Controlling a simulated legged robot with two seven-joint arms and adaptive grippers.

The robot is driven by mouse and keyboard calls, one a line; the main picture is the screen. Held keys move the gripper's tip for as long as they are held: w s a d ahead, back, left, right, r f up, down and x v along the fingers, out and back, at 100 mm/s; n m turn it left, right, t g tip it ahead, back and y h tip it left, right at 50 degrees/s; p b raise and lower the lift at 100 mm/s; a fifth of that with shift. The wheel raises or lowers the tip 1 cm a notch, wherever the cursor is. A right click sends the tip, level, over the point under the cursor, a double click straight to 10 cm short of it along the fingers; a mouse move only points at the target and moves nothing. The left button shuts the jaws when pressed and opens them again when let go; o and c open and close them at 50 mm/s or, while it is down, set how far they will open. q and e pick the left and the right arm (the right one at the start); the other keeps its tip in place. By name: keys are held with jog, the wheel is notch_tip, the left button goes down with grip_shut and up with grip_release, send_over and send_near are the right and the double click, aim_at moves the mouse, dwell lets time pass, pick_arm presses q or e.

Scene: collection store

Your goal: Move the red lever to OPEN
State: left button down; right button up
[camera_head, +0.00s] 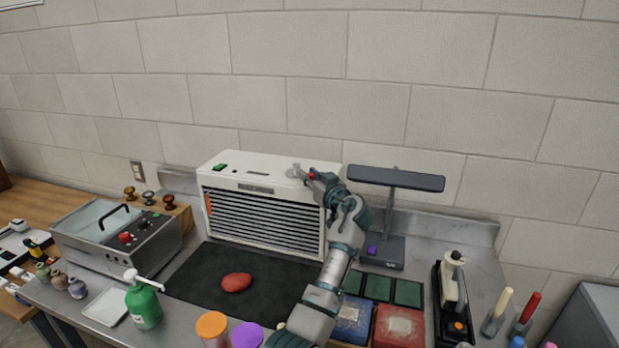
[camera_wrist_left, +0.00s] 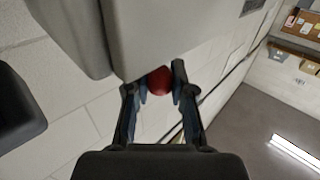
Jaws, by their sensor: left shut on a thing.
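The red lever's knob (camera_head: 312,176) shows at the top right corner of a white slatted cabinet (camera_head: 262,180). A grey round base (camera_head: 295,171) sits beside the knob on the cabinet top. My left gripper (camera_head: 316,180) is at that corner, shut on the red knob. In the left wrist view the red knob (camera_wrist_left: 160,79) sits between the two fingers of the left gripper (camera_wrist_left: 160,94), and part of it is hidden by the cabinet's pale body. No OPEN marking is readable. My right gripper is not in view.
A dark lamp-like stand (camera_head: 396,179) stands close to the right of my left gripper. A black mat (camera_head: 215,281) with a red lump (camera_head: 236,282) lies in front of the cabinet. A green pump bottle (camera_head: 143,304) and coloured-lid jars (camera_head: 212,325) stand at the front.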

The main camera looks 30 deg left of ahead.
pick_arm(q)
jog(key=shift+r, duration=0.15)
jog(key=c, duration=1.4)
grip_release()
jog(key=shift+c, duration=0.2)
jog(key=o, duration=0.4)
jog(key=shift+o, duration=0.3)
jog(key=shift+w+d, duration=0.1)
jog(key=shift+w, duration=0.05)
jog(key=v, duration=1.2)
